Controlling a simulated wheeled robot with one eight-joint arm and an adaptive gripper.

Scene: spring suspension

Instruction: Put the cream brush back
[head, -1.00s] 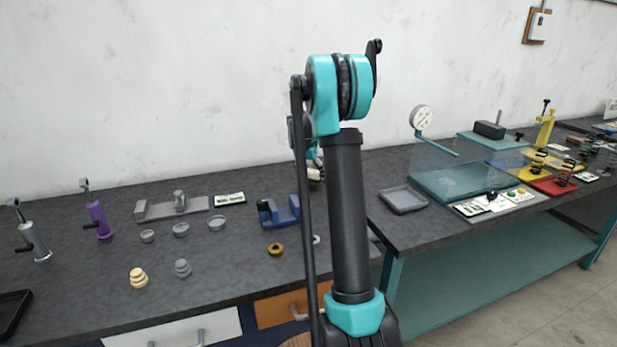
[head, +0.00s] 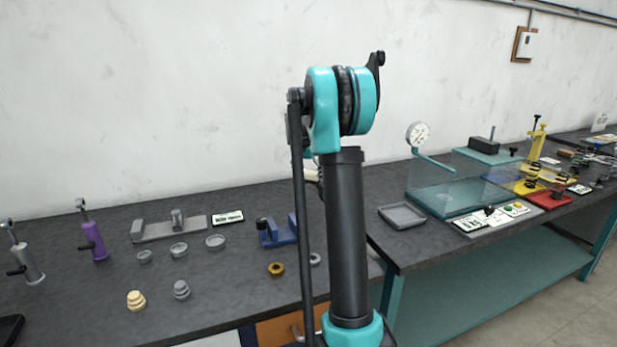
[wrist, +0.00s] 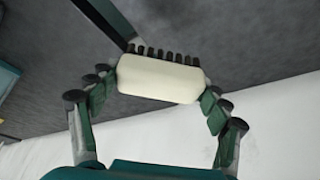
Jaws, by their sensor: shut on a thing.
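The cream brush (wrist: 158,78), a cream block with a row of dark bristles, is held between the fingers of my gripper (wrist: 157,96) in the wrist view. The fingers are closed on its two ends, and the bristles point away from the palm. The grey bench surface lies beyond it. In the head view my arm hides most of the gripper; a small cream part of the brush (head: 311,174) shows beside the arm, above the back of the left bench.
The left bench (head: 230,285) carries a blue fixture (head: 277,232), several small rings, a grey fixture (head: 168,226) and a purple cylinder (head: 94,241). The right bench holds an empty grey tray (head: 402,215), a dial gauge (head: 417,135) and a teal plate (head: 450,201).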

